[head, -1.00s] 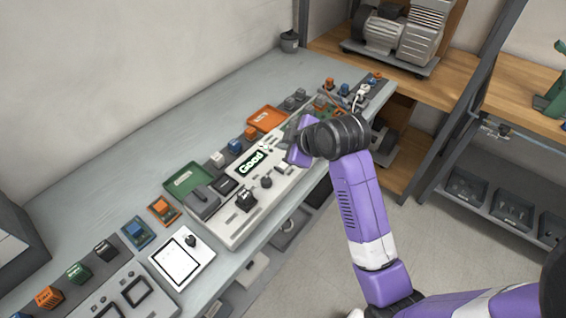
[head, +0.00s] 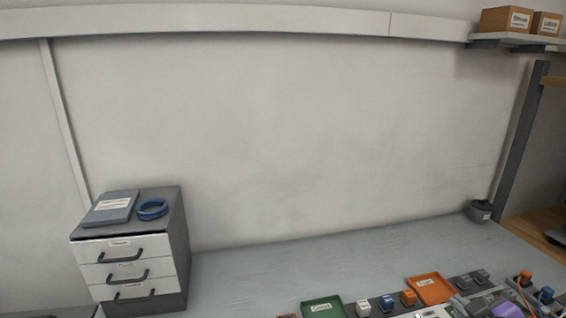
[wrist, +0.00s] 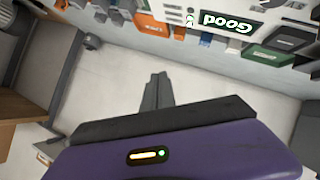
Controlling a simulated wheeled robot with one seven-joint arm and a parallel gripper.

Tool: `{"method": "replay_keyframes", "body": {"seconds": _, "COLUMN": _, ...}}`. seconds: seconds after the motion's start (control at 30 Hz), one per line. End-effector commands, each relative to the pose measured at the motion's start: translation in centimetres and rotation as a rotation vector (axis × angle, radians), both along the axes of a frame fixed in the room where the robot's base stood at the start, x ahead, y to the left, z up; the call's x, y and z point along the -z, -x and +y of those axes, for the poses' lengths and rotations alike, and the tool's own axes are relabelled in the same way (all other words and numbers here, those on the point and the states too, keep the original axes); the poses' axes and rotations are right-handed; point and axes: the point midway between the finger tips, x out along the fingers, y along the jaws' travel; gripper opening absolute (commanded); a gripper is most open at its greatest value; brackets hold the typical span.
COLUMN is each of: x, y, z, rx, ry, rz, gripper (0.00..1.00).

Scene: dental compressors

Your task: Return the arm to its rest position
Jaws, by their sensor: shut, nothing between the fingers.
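My gripper (wrist: 157,80) shows in the wrist view with its dark fingers together and nothing between them. In the wrist view the bench's panel with a lit "Good" display (wrist: 227,21) is upside down along the top edge.
The grey bench (head: 350,255) runs along the wall with a green tray (head: 324,308), an orange tray (head: 430,289) and small parts at its front. A drawer unit (head: 130,255) stands left. A wooden shelf (wrist: 22,120) stands left in the wrist view.

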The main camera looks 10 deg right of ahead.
Motion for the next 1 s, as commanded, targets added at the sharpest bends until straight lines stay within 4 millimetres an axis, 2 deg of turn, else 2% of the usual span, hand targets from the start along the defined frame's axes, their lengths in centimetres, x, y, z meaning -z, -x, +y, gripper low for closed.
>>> {"method": "replay_keyframes", "body": {"seconds": 0.07, "x": -0.8, "y": 0.3, "z": 0.0, "rx": 0.053, "ry": -0.029, "rz": -0.104, "gripper": 0.0}}
{"method": "replay_keyframes", "body": {"seconds": 0.17, "x": -1.4, "y": 1.0, "z": 1.2, "rx": 0.099, "ry": -0.077, "rz": -0.231, "gripper": 0.0}}
{"method": "replay_keyframes", "body": {"seconds": 0.37, "x": -1.2, "y": 4.4, "z": 5.6, "rx": 0.146, "ry": -0.193, "rz": -0.442, "gripper": 0.0}}
{"method": "replay_keyframes", "body": {"seconds": 0.7, "x": -0.2, "y": 13.5, "z": 14.1, "rx": 0.119, "ry": -0.37, "rz": -0.627, "gripper": 0.0}}
{"method": "replay_keyframes", "body": {"seconds": 1.0, "x": 0.2, "y": 22.7, "z": 20.2, "rx": 0.025, "ry": -0.48, "rz": -0.615, "gripper": 0.0}}
